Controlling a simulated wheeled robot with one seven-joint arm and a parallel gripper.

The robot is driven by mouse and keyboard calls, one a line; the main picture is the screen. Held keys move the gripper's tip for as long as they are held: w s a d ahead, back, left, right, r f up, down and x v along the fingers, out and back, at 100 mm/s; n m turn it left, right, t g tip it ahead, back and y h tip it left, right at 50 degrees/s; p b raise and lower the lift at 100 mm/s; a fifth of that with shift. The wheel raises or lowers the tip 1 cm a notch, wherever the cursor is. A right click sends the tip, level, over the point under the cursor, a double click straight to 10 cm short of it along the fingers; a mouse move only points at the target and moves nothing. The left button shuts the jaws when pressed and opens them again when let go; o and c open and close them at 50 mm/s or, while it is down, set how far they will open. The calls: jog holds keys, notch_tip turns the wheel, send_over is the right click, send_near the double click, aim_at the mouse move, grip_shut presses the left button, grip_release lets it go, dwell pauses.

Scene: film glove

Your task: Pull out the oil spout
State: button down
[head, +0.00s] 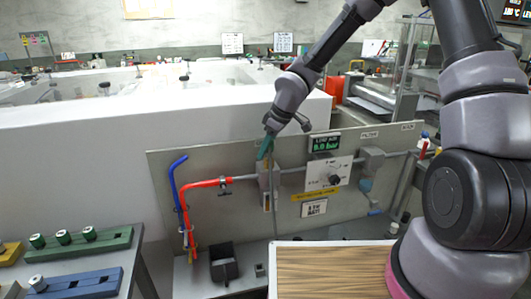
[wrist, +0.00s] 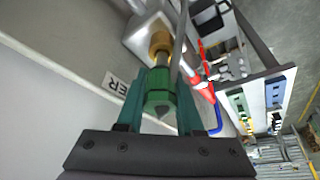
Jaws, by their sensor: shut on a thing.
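A green, faceted piece with a dark conical tip, which appears to be the oil spout (wrist: 160,92), lies between the teal fingers of my gripper (wrist: 155,105) in the wrist view. My gripper is shut on it. A brass fitting (wrist: 160,46) lines up with the spout's far end, by a grey block (wrist: 147,30); whether spout and fitting are joined I cannot tell. In the head view my gripper (head: 266,147) is just above the grey block (head: 268,178) on the panel's pipe line. The spout is not distinct there.
The upright grey panel (head: 235,220) carries a red pipe (head: 200,184), a blue pipe (head: 176,185), a gauge plate (head: 329,174) and a pressure display (head: 325,143). A wooden-topped surface (head: 330,272) stands in front. Green (head: 75,248) and blue (head: 85,286) racks are at left.

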jog(key=shift+r, duration=1.4)
jog(key=shift+r, duration=0.15)
jog(key=shift+r, duration=1.4)
